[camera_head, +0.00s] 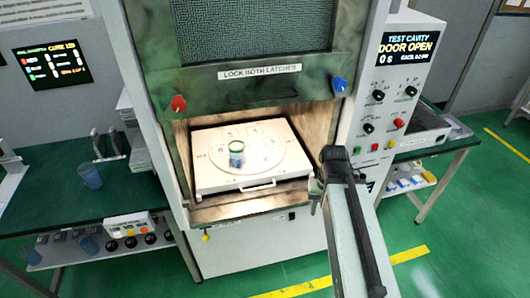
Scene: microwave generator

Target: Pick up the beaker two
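A small beaker (237,158) with a green rim stands upright on the white tray (215,178) inside the open cavity. The tray has a ring of numbered marks, too small to read surely. A blue beaker (90,176) stands on the left bench, and another blue beaker (89,246) is on the shelf below. I cannot read which is beaker two. My gripper (316,186) is at the front right of the cavity opening, apart from all the beakers. Its fingers are small and seen from behind, so their opening is unclear.
The cavity door (257,40) is raised, with a red latch (178,103) and a blue latch (339,84). A control panel (396,95) reads "DOOR OPEN". The left bench (50,205) and right bench (432,146) flank the machine. Green floor is clear at right.

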